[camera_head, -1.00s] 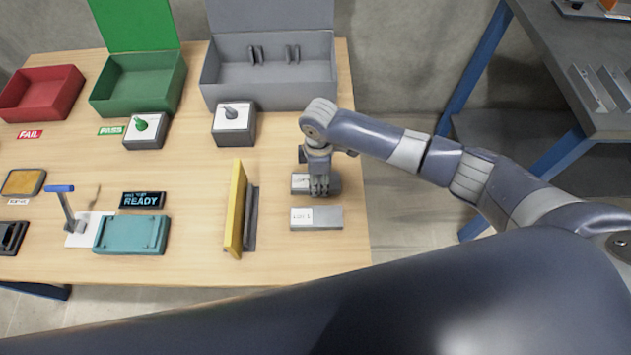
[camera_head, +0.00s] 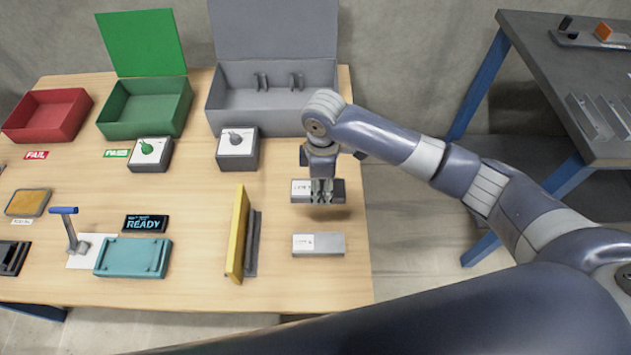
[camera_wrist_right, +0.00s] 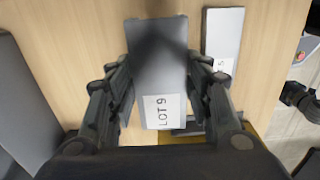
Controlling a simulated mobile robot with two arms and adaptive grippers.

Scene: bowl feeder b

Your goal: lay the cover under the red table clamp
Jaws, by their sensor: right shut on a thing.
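My right gripper (camera_head: 322,192) is shut on a grey cover (camera_head: 300,190) with a white label, at the right side of the wooden table. The cover seems to hang just above the table, with a shadow beneath it. In the right wrist view the cover (camera_wrist_right: 160,65) lies between the two fingers (camera_wrist_right: 160,95), and its label reads LOT 9. A second grey plate (camera_head: 318,244) lies nearer the front and also shows in the wrist view (camera_wrist_right: 223,35). I cannot make out a red table clamp. My left gripper is out of view.
A yellow upright panel (camera_head: 237,233) stands left of the plates. A blue-handled clamp (camera_head: 72,230) and a teal block (camera_head: 133,258) are farther left. Grey (camera_head: 270,118), green (camera_head: 145,105) and red (camera_head: 47,115) bins line the back. A dark table (camera_head: 550,70) stands at right, holding an orange part (camera_head: 604,31).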

